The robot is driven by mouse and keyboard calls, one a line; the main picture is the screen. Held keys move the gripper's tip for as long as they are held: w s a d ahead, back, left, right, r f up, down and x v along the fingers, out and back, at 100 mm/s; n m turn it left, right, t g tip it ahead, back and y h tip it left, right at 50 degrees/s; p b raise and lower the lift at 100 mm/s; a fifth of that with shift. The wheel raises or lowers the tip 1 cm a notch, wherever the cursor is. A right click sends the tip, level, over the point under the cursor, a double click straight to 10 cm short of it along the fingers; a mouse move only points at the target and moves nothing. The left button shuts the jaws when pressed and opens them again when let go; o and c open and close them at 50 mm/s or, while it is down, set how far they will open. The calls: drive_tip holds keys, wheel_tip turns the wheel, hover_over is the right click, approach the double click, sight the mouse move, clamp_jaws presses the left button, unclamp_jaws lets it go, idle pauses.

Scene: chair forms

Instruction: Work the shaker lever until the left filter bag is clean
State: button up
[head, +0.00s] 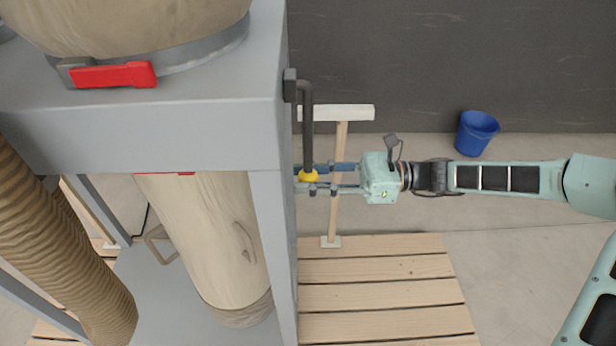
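The shaker lever (307,112) is a dark bent rod on the right side of the grey machine frame, hanging down to a yellow knob (309,177). My gripper (305,178) reaches in from the right, with its two fingers on either side of the knob. The fingers are part closed and appear to grip it. A pale filter bag (130,22) shows only its lower end at the top left, held by a grey band with a red latch (113,75). Most of it is out of view, so I cannot tell how clean it is.
A pale lower bag (215,235) hangs inside the frame (150,130), beside a brown ribbed hose (60,240). A wooden post with a white crossbar (350,112) stands behind my gripper. A wooden pallet (385,285) lies below. A blue bucket (475,133) stands by the wall.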

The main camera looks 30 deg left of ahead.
drive_tip(key=shift+o, duration=0.3)
drive_tip(key=s+d+p, duration=0.1)
drive_tip(key=s+r+p, duration=0.1)
drive_tip(key=s, duration=0.1)
drive_tip(key=s+d+p, duration=0.1)
drive_tip(key=shift+s+d+r+p, duration=0.3)
drive_tip(key=shift+s+r+p, duration=0.1)
